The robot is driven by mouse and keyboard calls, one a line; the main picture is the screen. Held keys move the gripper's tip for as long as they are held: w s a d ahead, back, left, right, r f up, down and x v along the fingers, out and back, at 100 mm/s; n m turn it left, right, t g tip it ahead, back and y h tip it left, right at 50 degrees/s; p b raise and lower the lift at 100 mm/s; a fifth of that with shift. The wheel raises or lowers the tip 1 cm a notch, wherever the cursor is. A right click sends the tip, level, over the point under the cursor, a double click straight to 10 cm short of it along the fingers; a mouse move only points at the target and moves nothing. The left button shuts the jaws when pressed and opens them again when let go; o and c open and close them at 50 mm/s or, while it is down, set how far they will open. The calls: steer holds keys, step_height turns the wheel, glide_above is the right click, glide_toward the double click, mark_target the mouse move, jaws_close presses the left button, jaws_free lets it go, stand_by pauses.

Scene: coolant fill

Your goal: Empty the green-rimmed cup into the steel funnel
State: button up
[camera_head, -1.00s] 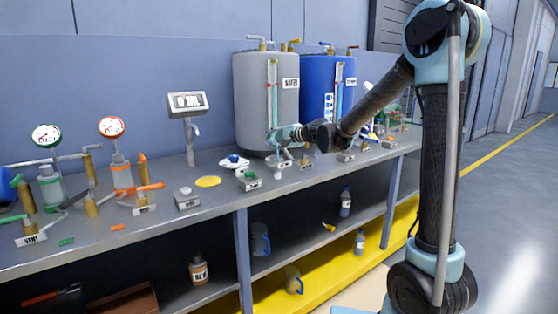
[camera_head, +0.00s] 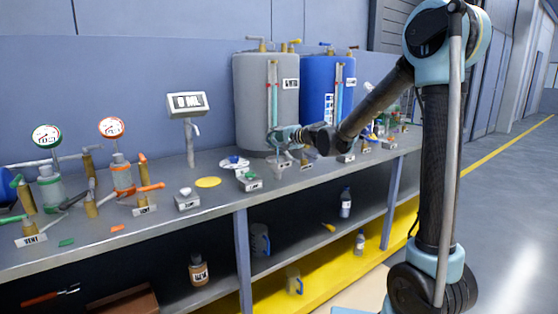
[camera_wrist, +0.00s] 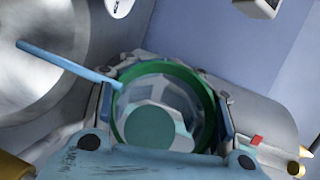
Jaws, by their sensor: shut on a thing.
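The green-rimmed cup (camera_wrist: 170,68) fills the middle of the wrist view. My gripper (camera_wrist: 165,108) is shut on it, with a finger on each side. I look into the clear cup and see a dull green disc at its bottom; whether this is liquid or the base I cannot tell. In the head view my gripper (camera_head: 278,139) is above the bench, in front of the grey tank. A small pale shape shows under it, too small to tell whether it is the cup or the steel funnel. I cannot pick out the funnel for sure.
The grey tank (camera_head: 256,102) and blue tank (camera_head: 315,88) stand behind. A pale blue rod (camera_wrist: 70,63) reaches toward the cup in the wrist view.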

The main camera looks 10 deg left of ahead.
stand_by(0.5)
steer(key=shift+w+f+m+g+h, duration=0.6)
steer(key=shift+w+m+g, duration=0.15)
steer(key=shift+m, duration=0.35)
steer(key=shift+w+f, duration=0.1)
